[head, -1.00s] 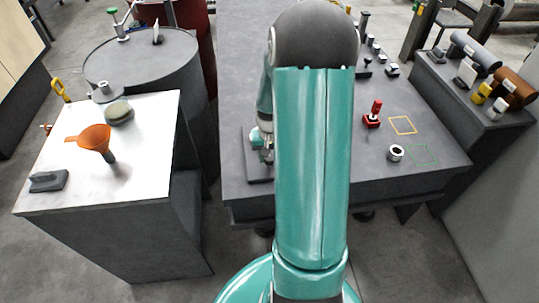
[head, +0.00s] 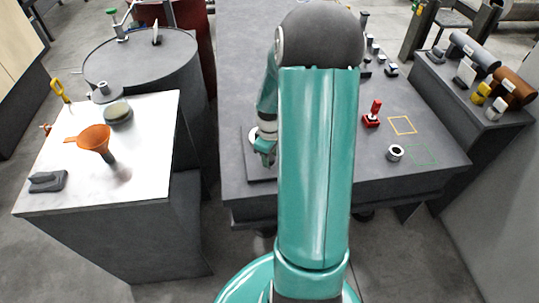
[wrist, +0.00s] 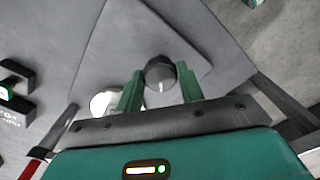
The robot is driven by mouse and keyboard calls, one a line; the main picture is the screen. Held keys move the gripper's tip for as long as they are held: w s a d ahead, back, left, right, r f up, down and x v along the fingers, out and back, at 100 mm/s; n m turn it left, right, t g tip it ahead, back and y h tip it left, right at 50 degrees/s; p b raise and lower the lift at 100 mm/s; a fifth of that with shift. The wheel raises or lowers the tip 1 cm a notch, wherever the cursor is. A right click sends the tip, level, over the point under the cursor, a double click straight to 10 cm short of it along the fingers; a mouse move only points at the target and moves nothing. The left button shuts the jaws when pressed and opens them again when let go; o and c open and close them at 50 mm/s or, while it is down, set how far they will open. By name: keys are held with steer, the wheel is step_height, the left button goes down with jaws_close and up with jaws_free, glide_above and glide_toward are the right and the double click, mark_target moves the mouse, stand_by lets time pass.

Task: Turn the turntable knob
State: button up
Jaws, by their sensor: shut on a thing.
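The knob (wrist: 160,77) is a dark round cap with a short white mark, seen from above in the wrist view. It stands on a flat grey plate (wrist: 120,50). My gripper (wrist: 160,72) has one green finger on each side of the knob and is shut on it. In the head view, my gripper (head: 266,157) is low over the dark plate (head: 257,175) on the grey table, left of my upright arm. The knob is hidden there. A pale shiny round part (wrist: 103,101) shows beside the left finger in the wrist view.
A red-handled part (head: 372,115) and a small metal ring (head: 395,153) stand on the table's right side, near yellow and green outlined squares. A separate bench at left holds an orange funnel (head: 93,139). A gap of floor lies between bench and table.

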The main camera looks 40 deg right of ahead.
steer(key=n, duration=0.4)
steer(key=shift+n, duration=0.3)
steer(key=n, duration=0.3)
steer(key=shift+d+n, duration=0.1)
steer(key=shift+n, duration=0.3)
steer(key=n, duration=0.4)
steer(key=shift+w, duration=0.1)
steer(key=shift+n, duration=1.9)
steer(key=o, duration=1)
